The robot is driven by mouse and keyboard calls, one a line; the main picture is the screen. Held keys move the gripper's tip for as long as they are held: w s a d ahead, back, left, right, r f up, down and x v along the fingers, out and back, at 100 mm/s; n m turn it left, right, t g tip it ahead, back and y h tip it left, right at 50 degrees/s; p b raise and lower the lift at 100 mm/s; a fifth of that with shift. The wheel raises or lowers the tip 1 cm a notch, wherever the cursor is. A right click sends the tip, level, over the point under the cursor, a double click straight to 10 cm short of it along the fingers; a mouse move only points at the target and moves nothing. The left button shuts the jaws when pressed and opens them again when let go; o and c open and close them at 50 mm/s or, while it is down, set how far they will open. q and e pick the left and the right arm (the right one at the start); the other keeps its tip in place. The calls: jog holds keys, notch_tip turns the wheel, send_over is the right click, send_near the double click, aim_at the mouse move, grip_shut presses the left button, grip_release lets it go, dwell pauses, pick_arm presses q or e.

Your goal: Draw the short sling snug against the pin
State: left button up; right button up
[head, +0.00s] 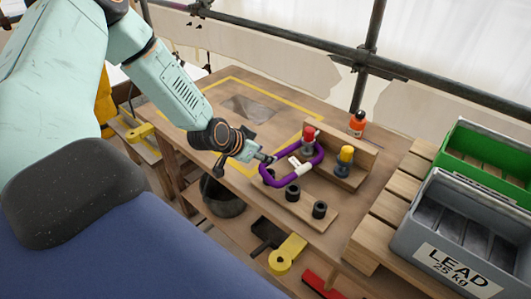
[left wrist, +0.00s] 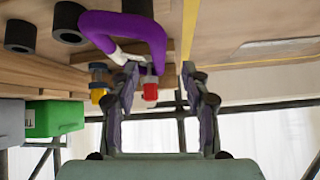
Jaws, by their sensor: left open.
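The short sling is a purple loop (head: 283,162) with a white sleeve (head: 299,167), on the wooden board at the bench's front. It also shows at the top of the left wrist view (left wrist: 128,25). A red-topped post (head: 309,134) stands at the loop's far end, and a yellow-topped post (head: 345,158) stands to its right. I cannot tell which is the pin, or whether the loop passes around the red-topped one. My left gripper (head: 264,158) is open at the loop's left end. In the left wrist view its fingers (left wrist: 163,88) hold nothing visible.
Black cylinders (head: 319,209) stand on the board's front. An orange bottle (head: 356,123) is behind the low wooden backboard (head: 340,141). A grey LEAD crate (head: 462,225) and a green crate (head: 488,152) are at right. A yellow-outlined area (head: 228,82) lies at the bench's back.

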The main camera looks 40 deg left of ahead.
aim_at(276, 155)
pick_arm(q)
jog(key=shift+w+d+f+b, duration=0.2)
jog(key=shift+w+f+b, duration=0.2)
jog(key=shift+f+b, duration=0.15)
jog(key=b+x, duration=0.2)
jog(key=x, duration=0.3)
jog(key=shift+w+a+f+b, duration=0.1)
jog(key=shift+w+f+b, duration=0.15)
jog(key=shift+w+b, duration=0.1)
jog(key=shift+w+f, duration=0.1)
jog(key=shift+w, duration=0.05)
jog(key=shift+d, duration=0.2)
jog(key=shift+a, duration=0.1)
jog(key=shift+c, duration=1.3)
grip_shut()
